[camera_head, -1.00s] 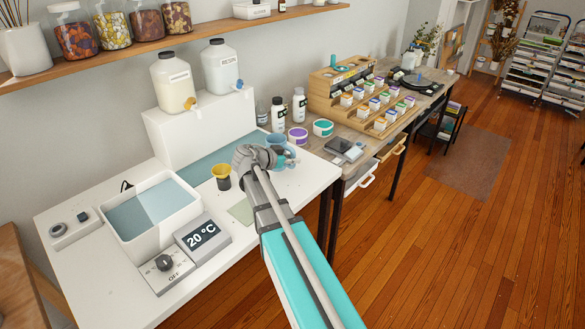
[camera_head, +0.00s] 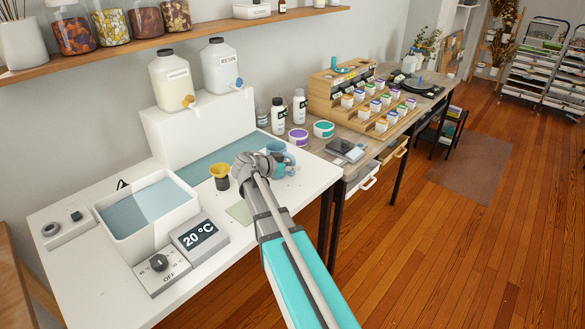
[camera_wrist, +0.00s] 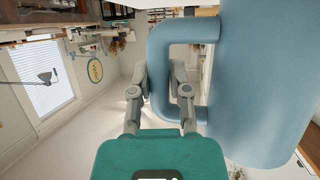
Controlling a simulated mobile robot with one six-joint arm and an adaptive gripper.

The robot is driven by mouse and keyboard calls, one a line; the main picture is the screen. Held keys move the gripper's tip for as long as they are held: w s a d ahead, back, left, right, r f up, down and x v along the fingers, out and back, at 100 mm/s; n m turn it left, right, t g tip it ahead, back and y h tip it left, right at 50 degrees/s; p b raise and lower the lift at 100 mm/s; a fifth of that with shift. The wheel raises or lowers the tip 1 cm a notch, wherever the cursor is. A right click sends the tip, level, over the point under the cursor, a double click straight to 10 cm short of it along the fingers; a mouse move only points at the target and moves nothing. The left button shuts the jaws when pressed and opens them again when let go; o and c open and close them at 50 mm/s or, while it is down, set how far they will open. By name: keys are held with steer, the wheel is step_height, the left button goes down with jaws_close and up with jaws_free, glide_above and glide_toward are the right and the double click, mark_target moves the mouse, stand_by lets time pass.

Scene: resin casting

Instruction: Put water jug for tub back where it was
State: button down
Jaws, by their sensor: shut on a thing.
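The water jug is a blue vessel with a loop handle. It fills the right side of the wrist view (camera_wrist: 255,85), and its handle lies between my fingers. In the head view the jug (camera_head: 284,150) shows partly behind my gripper (camera_head: 284,166), over the right end of the white bench. My gripper (camera_wrist: 160,78) is shut on the handle. The tub (camera_head: 148,238) is a white open box holding bluish water at the bench's left. Whether the jug's base touches the bench is hidden.
A yellow-topped dark cup (camera_head: 220,175) stands just left of my gripper. Two white jugs with taps (camera_head: 172,80) stand on a raised white block behind. A temperature display (camera_head: 198,237) sits beside the tub. Bottles and tubs (camera_head: 299,138) stand behind right.

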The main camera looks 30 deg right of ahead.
steer(key=shift+f, duration=0.2)
steer(key=c, duration=0.6)
jaws_free()
steer(key=shift+r, duration=0.15)
steer(key=shift+r, duration=0.1)
steer(key=shift+a+r, duration=0.15)
steer(key=shift+a, duration=0.1)
steer(key=p+v, duration=0.4)
steer(key=v, duration=0.7)
steer(key=shift+s+a+p, duration=0.1)
steer(key=shift+a+p, duration=0.15)
steer(key=shift+p, duration=0.1)
